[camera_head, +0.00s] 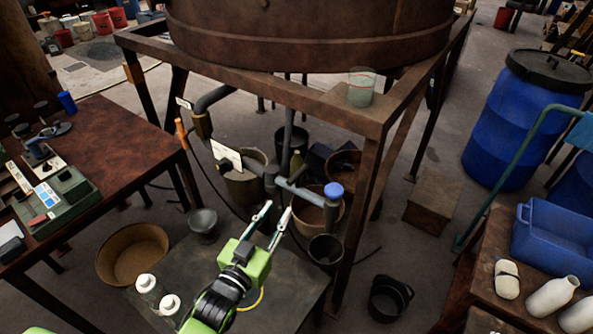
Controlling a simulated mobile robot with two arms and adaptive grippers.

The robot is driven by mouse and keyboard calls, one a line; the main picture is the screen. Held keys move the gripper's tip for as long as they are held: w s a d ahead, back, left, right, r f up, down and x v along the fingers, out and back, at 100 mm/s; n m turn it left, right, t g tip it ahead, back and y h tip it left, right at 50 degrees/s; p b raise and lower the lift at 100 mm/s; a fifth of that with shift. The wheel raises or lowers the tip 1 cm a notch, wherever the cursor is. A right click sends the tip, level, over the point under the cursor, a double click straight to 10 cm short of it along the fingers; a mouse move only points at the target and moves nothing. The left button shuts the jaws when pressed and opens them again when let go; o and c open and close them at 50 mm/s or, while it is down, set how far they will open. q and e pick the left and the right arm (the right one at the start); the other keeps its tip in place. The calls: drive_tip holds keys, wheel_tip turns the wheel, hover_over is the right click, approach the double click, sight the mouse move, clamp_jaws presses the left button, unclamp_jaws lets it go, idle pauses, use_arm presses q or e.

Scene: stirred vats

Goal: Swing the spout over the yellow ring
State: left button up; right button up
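The spout (297,191) is a grey-blue pipe under the vat, running right from a vertical pipe to an upright end with a blue cap (333,190). The yellow ring (261,298) lies on the dark low table (300,285); only an arc shows, the rest hidden behind my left gripper. My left gripper (277,208), green with grey fingers, is open with nothing seen between its fingers. Its tips show just below the pipe in the picture; I cannot tell whether they touch. The spout's end appears up and right of the ring. My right gripper is out of view.
The rusty vat stand's leg (358,220) rises right of the spout. Buckets crowd behind the spout. A side table (115,150) is left, a blue drum (510,130) right.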

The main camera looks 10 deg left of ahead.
sight(296, 181)
use_arm(q)
drive_tip(key=w+d, duration=0.1)
drive_tip(key=w, duration=0.3)
drive_tip(key=w+p, duration=0.1)
drive_tip(key=w, duration=0.3)
drive_tip(key=w+d, duration=0.1)
drive_tip(key=w, duration=0.4)
drive_tip(key=shift+d, duration=0.35)
clamp_jaws()
